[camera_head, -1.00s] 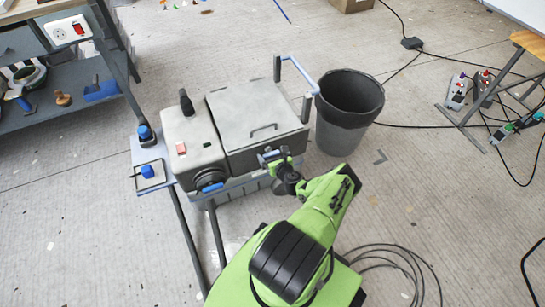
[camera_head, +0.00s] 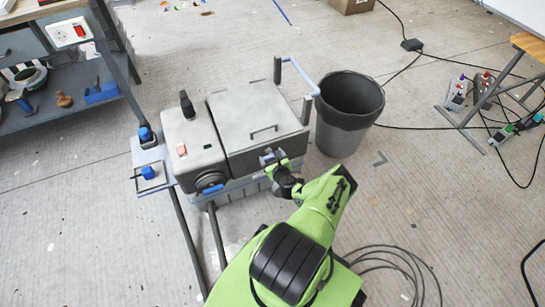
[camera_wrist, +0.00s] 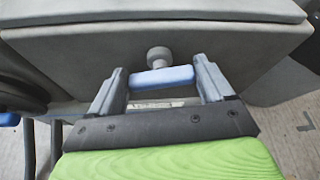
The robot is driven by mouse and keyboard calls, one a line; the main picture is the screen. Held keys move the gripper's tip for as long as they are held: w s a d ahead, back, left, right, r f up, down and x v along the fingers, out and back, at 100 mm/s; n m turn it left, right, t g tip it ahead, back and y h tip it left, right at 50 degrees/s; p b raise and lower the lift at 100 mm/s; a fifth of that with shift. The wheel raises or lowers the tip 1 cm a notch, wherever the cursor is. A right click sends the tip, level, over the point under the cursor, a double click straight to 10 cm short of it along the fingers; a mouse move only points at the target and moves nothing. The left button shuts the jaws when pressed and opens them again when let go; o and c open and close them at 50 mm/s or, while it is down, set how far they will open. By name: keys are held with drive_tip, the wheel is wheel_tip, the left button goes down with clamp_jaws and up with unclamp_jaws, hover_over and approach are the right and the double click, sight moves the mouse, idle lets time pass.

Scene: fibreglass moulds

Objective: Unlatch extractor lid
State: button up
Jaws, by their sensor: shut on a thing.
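The extractor is a grey box machine (camera_head: 200,140) on a trolley, with a flat grey lid (camera_head: 250,108) that lies closed and carries a thin handle. In the wrist view the lid's edge (camera_wrist: 150,12) runs along the top. Below it, a latch with a round grey knob (camera_wrist: 159,56) and a blue bar (camera_wrist: 162,78) sits on the front face. My gripper (camera_wrist: 162,74) has its two grey fingers at the ends of the blue bar and is shut on it. In the head view my gripper (camera_head: 272,157) is at the box's front face; the latch is mostly hidden there.
A dark bin (camera_head: 349,105) stands just right of the extractor. A blue-grey push bar (camera_head: 299,74) rises behind the lid. A workbench (camera_head: 60,105) stands at the left. Cables and power strips (camera_head: 480,90) lie on the floor at the right.

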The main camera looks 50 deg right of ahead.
drive_tip(key=n+h, duration=0.2)
drive_tip(key=n, duration=0.1)
drive_tip(key=shift+w+a+f+g, duration=0.15)
drive_tip(key=shift+a+f+g, duration=0.05)
drive_tip(key=shift+a+g, duration=0.1)
drive_tip(key=n, duration=0.1)
drive_tip(key=n+h, duration=0.1)
drive_tip(key=n, duration=0.1)
drive_tip(key=shift+w+a+f+h, duration=0.1)
drive_tip(key=shift+w+a+h, duration=0.05)
drive_tip(key=shift+h, duration=0.15)
drive_tip(key=n+h, duration=0.1)
drive_tip(key=n, duration=0.1)
drive_tip(key=shift+f+n, duration=0.15)
drive_tip(key=shift+n, duration=0.15)
drive_tip(key=shift+f+n+h, duration=0.15)
drive_tip(key=shift+n+h, duration=0.45)
drive_tip(key=shift+n, duration=0.3)
drive_tip(key=o, duration=0.9)
drive_tip(key=shift+o, duration=0.2)
drive_tip(key=shift+a, duration=0.1)
